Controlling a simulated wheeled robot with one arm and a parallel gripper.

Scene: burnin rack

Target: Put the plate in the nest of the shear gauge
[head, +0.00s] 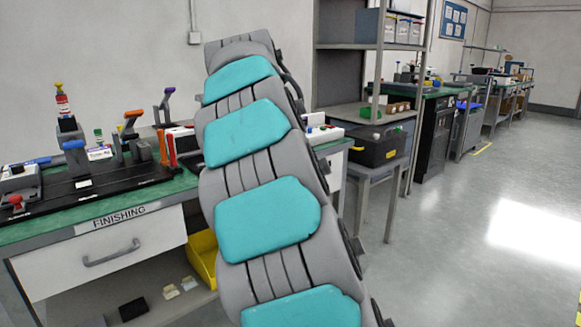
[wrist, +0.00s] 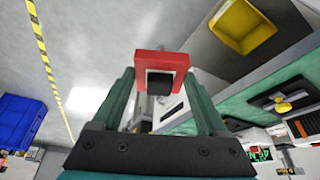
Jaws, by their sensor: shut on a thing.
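My gripper (wrist: 161,80) shows in the wrist view, its two green fingers closed on a red square piece with a dark middle (wrist: 165,58). This piece appears to be the plate; it is held clear of the bench at the fingertips. In the head view my arm fills the middle, and the gripper and the plate are hidden. Several small fixtures with levers stand on the bench at left, among them one with an orange handle (head: 133,115) and one with a blue handle (head: 168,92). I cannot tell which is the shear gauge, and its nest is not discernible.
The green-topped bench (head: 18,232) has a drawer marked FINISHING (head: 110,250). A yellow bin (head: 203,258) sits below it and also shows in the wrist view (wrist: 262,25). A grey shelf rack (head: 345,46) stands behind. The floor at right is open. A blue crate (wrist: 22,120) shows at left in the wrist view.

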